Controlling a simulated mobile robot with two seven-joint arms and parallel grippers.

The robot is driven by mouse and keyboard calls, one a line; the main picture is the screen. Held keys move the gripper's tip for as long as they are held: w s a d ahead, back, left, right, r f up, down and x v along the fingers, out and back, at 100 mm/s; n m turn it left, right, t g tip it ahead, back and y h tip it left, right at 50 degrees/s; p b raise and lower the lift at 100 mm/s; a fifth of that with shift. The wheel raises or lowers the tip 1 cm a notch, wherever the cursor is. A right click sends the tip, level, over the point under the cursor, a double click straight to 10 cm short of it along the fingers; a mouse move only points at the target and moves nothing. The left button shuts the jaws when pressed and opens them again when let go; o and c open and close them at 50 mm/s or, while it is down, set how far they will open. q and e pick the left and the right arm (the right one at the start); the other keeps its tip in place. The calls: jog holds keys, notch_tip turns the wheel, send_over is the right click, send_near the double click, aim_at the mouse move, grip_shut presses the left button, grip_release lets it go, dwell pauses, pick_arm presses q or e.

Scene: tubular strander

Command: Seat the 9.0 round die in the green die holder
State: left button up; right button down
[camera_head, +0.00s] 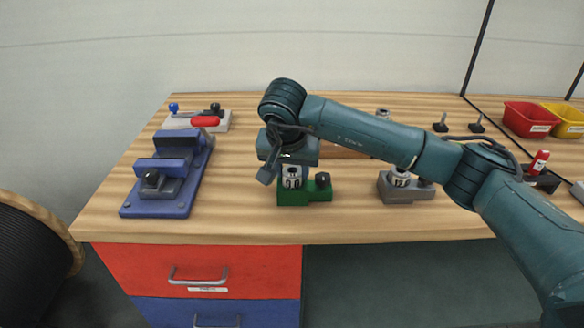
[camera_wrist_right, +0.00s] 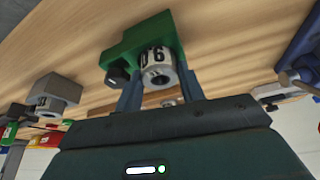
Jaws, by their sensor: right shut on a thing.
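The 9.0 round die (camera_head: 292,180) is a pale metal cylinder with black digits. My right gripper (camera_head: 281,174) comes down over it from above and is shut on it. The die is at the green die holder (camera_head: 318,195), on the holder's left part. In the right wrist view the die (camera_wrist_right: 158,66) sits between the two fingers, against the green holder (camera_wrist_right: 146,34). Whether it is fully down in the holder's seat cannot be told, as the gripper covers its top. My left gripper is not in view.
A grey holder (camera_head: 404,193) with a die marked 12 stands to the right. A blue vise (camera_head: 165,180) and a clamp with a red handle (camera_head: 204,122) are on the left. Red (camera_head: 527,119) and yellow (camera_head: 566,121) bins are far right. Bare wood lies in front of the holders.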

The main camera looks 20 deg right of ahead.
jog(key=shift+f, duration=0.15)
jog(key=c, duration=0.9)
grip_release()
jog(key=shift+o, duration=0.2)
